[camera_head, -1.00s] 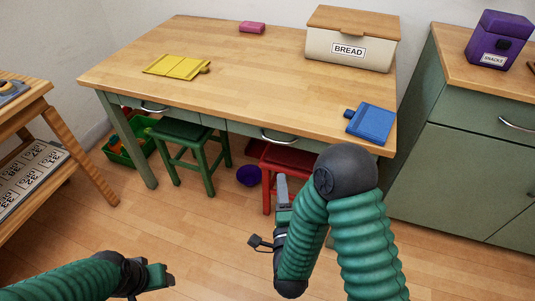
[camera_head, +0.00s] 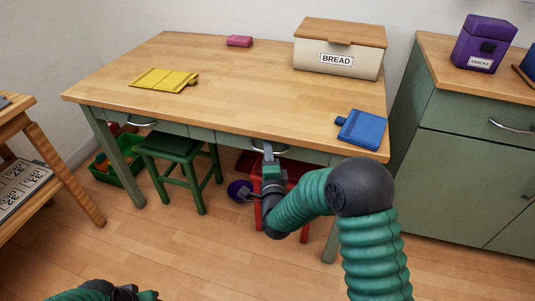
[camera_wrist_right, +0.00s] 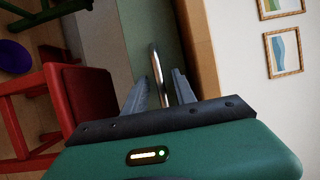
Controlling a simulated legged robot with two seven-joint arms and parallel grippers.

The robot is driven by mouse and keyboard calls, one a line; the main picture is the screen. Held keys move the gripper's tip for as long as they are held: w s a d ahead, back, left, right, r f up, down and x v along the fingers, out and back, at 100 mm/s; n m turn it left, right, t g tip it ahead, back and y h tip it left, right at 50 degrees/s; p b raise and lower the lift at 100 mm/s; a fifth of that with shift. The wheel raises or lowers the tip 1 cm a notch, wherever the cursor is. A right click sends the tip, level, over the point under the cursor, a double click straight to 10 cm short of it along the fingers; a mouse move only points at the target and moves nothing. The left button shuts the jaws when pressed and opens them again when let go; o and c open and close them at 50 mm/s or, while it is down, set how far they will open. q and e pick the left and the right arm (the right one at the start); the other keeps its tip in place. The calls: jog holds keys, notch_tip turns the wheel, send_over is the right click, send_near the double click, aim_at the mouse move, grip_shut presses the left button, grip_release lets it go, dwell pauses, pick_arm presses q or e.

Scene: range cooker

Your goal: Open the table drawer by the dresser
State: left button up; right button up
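The wooden-topped table (camera_head: 240,99) has two green drawers under its front edge. The drawer nearer the green dresser (camera_head: 451,150) has a curved metal handle (camera_head: 284,151); this drawer looks shut. My right gripper (camera_head: 268,151) is at that handle in the head view. In the right wrist view the fingers of my right gripper (camera_wrist_right: 158,88) are apart, with the metal handle (camera_wrist_right: 157,72) running between them. I see gaps beside the bar, so they do not look closed on it. My left gripper (camera_head: 140,294) is low at the bottom edge, mostly cut off.
A red stool (camera_wrist_right: 70,100) stands under the table below the drawer, and a green stool (camera_head: 175,147) stands further left. A blue book-like item (camera_head: 362,129), a yellow one (camera_head: 160,80) and a bread box (camera_head: 339,55) lie on the tabletop. Floor in front is clear.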

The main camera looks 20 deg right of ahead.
jog(key=shift+c, duration=0.2)
grip_shut()
jog(key=shift+s+f, duration=0.1)
jog(key=shift+f, duration=0.1)
dwell(0.9)
